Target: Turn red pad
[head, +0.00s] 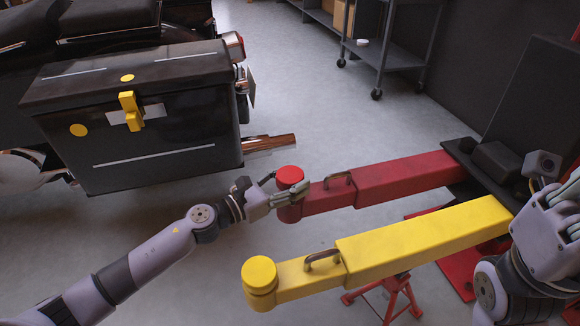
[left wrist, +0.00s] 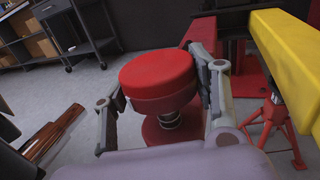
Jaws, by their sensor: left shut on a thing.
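The red pad (head: 289,175) is a round disc on the end of the red lift arm (head: 400,180). In the left wrist view the red pad (left wrist: 157,74) sits between my fingers on a threaded post above a red base. My left gripper (head: 283,190) is shut on the pad, with one finger on each side of it. It also shows in the left wrist view (left wrist: 160,92). My right gripper (head: 560,215) is at the right edge of the head view, beside the lift post; its fingers cannot be made out clearly.
A yellow lift arm (head: 420,240) with a yellow pad (head: 259,272) lies in front of the red arm. A motorcycle with a black case (head: 140,115) stands at the left. A red jack stand (head: 388,296) is below the yellow arm. A shelf cart (head: 385,50) stands behind on open floor.

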